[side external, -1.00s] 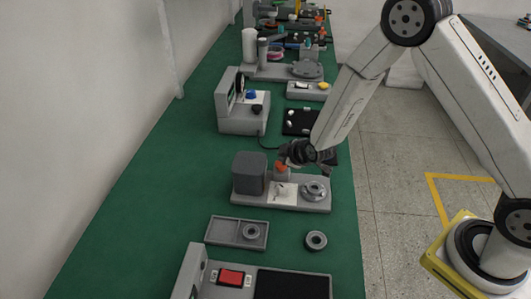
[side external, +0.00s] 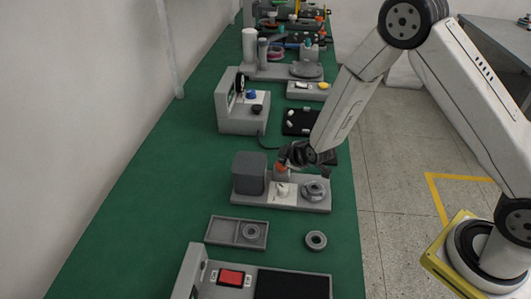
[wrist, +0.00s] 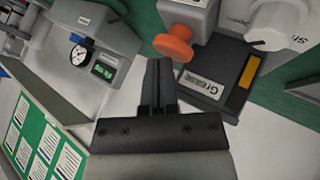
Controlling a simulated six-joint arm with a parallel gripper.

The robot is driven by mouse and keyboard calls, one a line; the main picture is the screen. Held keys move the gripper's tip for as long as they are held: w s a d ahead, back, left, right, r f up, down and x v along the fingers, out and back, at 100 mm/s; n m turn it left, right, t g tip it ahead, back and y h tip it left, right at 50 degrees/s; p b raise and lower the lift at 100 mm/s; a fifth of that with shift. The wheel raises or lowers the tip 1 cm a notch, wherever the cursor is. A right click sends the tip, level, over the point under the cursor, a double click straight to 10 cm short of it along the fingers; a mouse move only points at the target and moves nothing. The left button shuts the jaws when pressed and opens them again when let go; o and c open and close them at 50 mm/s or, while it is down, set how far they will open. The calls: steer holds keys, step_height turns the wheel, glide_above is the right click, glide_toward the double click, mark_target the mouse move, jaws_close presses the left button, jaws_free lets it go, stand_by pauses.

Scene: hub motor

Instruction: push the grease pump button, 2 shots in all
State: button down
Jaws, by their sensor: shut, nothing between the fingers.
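The orange grease pump button (wrist: 173,46) is a round cap on a grey block, seen in the wrist view beside a black plate with a label reading "Grease" (wrist: 203,84). My gripper (wrist: 158,62) is shut and empty, its fingertips close to the lower left edge of the button; I cannot tell whether they touch. In the side view my gripper (side external: 284,155) is at the orange button (side external: 281,168), which is partly hidden by it. The button stands at the back of a grey station (side external: 259,199).
The station also carries a dark grey box (side external: 249,172) and a round metal part (side external: 316,189). A grey tray (side external: 222,231) and a loose ring (side external: 316,240) lie in front. A device with a dial gauge (wrist: 79,54) shows left in the wrist view. Green bench is clear at left.

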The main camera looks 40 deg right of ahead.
steer(key=shift+f, duration=0.7)
stand_by(1.1)
steer(key=shift+r, duration=1.3)
steer(key=shift+r, duration=0.15)
steer(key=shift+r, duration=2.4)
stand_by(0.9)
step_height(320, 180, up, 4)
steer(key=shift+f, duration=0.1)
stand_by(0.3)
steer(key=shift+f, duration=0.1)
